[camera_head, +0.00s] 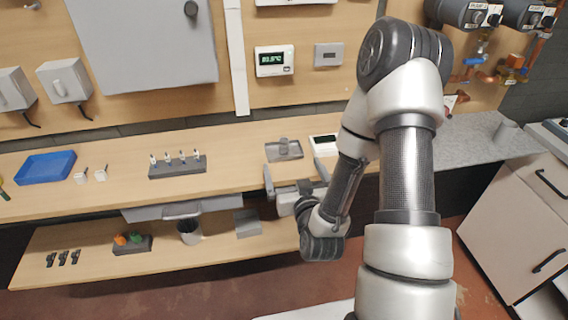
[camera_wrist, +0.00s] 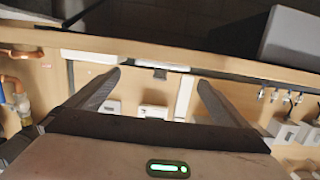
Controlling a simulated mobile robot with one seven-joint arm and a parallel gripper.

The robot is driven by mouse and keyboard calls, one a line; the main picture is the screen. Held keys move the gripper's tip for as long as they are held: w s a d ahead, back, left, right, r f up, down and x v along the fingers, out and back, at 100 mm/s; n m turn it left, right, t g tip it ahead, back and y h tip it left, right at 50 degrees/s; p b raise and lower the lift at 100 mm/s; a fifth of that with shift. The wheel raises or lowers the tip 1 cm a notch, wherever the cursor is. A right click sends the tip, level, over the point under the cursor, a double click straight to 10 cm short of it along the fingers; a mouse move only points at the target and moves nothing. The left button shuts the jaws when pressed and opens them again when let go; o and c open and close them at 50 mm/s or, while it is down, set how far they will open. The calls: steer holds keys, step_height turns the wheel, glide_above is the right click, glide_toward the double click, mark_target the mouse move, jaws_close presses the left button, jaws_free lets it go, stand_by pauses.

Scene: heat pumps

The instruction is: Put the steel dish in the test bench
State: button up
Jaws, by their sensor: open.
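A shallow grey metal dish (camera_head: 271,152) with a small grey cylinder standing in it lies on the wooden bench top; it looks like the steel dish. Which part is the test bench is not clear; the long wooden bench (camera_head: 225,174) runs along the wall. My gripper (camera_head: 292,166) is at the bench's front edge, just in front of the dish, with its fingers apart. In the wrist view my gripper (camera_wrist: 158,76) is open, with nothing between its fingers. The dish cannot be made out there.
A white device (camera_head: 325,144) lies right of the dish. A grey rack of small fittings (camera_head: 178,169) and a blue tray (camera_head: 45,167) stand to the left. The lower shelf (camera_head: 90,276) holds a bin (camera_head: 189,233) and a grey block (camera_head: 247,222). A grey worktop (camera_head: 490,148) is at right.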

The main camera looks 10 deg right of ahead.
mark_target(285, 152)
steer(key=shift+w+f+b, duration=0.3)
steer(key=shift+w+b, duration=0.45)
steer(key=shift+b, duration=1.05)
steer(key=shift+w+f+b, duration=0.25)
steer(key=shift+w+b, duration=0.45)
steer(key=shift+b, duration=1.05)
steer(key=b, duration=0.3)
steer(key=shift+w, duration=0.3)
steer(key=shift+b, duration=0.4)
steer(key=shift+w+r+b, duration=0.15)
steer(key=shift+r+b, duration=0.05)
steer(key=shift+b, duration=0.25)
steer(key=w, duration=0.5)
steer(key=shift+a+f+b, duration=0.2)
steer(key=shift+f+b, duration=0.2)
steer(key=shift+c, duration=0.4)
